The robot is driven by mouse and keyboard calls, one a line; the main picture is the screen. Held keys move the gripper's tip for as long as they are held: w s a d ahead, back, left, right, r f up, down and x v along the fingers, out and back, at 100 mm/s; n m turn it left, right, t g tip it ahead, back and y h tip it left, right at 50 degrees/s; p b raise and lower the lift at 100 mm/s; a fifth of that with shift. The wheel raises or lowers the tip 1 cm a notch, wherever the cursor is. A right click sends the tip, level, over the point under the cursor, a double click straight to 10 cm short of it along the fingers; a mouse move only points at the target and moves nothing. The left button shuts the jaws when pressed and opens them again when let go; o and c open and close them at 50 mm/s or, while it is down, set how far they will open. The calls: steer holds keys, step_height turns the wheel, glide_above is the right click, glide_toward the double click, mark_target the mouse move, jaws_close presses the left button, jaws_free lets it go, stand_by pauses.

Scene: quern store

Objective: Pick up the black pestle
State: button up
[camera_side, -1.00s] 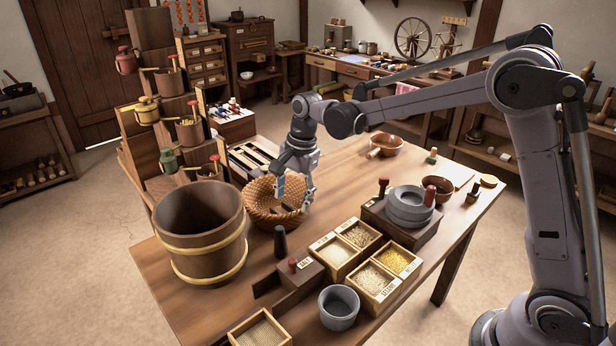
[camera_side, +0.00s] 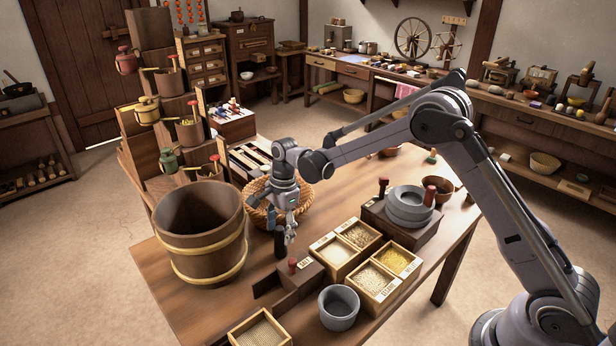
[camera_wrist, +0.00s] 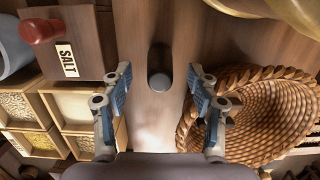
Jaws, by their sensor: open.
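The black pestle (camera_side: 280,244) stands upright on the wooden table, between the bucket and the salt box. In the side view my gripper (camera_side: 285,232) is right at it, and a finger covers part of it. In the wrist view the pestle (camera_wrist: 160,78) shows from above, its round grey top between and slightly beyond the two fingertips. My gripper (camera_wrist: 160,88) is open there, with one blue-padded finger on each side and a gap to the pestle on both sides. I cannot see any contact.
A woven basket (camera_wrist: 250,125) lies close by my right finger in the wrist view. The salt box (camera_wrist: 70,52) with a red knob is to the left. A large banded bucket (camera_side: 198,232), grain boxes (camera_side: 378,282) and a grey mortar (camera_side: 339,308) stand nearby.

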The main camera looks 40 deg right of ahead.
mark_target(278, 257)
steer(key=shift+a+f, duration=0.2)
steer(key=shift+f, duration=1)
steer(key=shift+a+f, duration=0.15)
steer(key=shift+f, duration=1)
steer(key=c, duration=1.3)
